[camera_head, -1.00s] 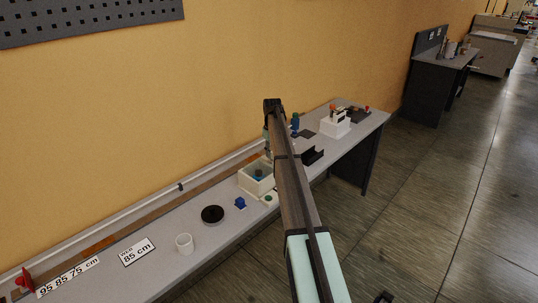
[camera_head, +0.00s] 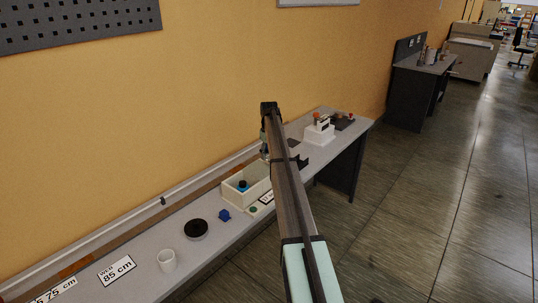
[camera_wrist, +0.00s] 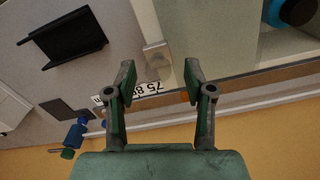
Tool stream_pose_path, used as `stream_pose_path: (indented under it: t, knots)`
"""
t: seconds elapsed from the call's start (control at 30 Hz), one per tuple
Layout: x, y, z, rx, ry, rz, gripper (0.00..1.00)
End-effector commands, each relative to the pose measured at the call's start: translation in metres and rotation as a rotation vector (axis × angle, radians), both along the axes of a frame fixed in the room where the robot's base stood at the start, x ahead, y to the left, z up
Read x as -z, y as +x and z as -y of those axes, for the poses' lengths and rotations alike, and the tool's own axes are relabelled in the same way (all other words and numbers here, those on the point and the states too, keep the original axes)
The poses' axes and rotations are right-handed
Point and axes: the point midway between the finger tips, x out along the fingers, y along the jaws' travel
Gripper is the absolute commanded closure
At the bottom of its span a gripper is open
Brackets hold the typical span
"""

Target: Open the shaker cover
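The shaker appears to be the cream box (camera_head: 232,197) on the long bench, left of my arm in the head view. A blue and black item (camera_head: 243,185) shows inside it. In the wrist view, the box (camera_wrist: 290,45) is at upper right, with the blue and black item (camera_wrist: 292,12) at the corner. I cannot make out the cover clearly. My gripper (camera_wrist: 160,70) is open, its two fingers apart with nothing held. A pale, partly see-through piece (camera_wrist: 157,62) shows between the fingertips; I cannot tell its depth. In the head view my arm hides part of the box's surroundings.
A white cup (camera_head: 167,260), a black disc (camera_head: 196,229) and a blue block (camera_head: 224,215) stand left of the box. A white device (camera_head: 319,134) stands at the bench's far end. A dark channel-shaped holder (camera_wrist: 68,38) lies left of my gripper. The wall runs close behind.

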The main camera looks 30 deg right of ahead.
Motion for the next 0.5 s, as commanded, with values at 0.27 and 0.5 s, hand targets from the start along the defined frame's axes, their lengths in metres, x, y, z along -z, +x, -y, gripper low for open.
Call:
stream_pose_path:
  t: [0.27, 0.5]
  knots:
    - [-0.015, 0.0, 0.0, 0.0, 0.0, 0.0, 0.47]
    - [-0.057, 0.001, 0.0, 0.0, -0.001, 0.001, 0.47]
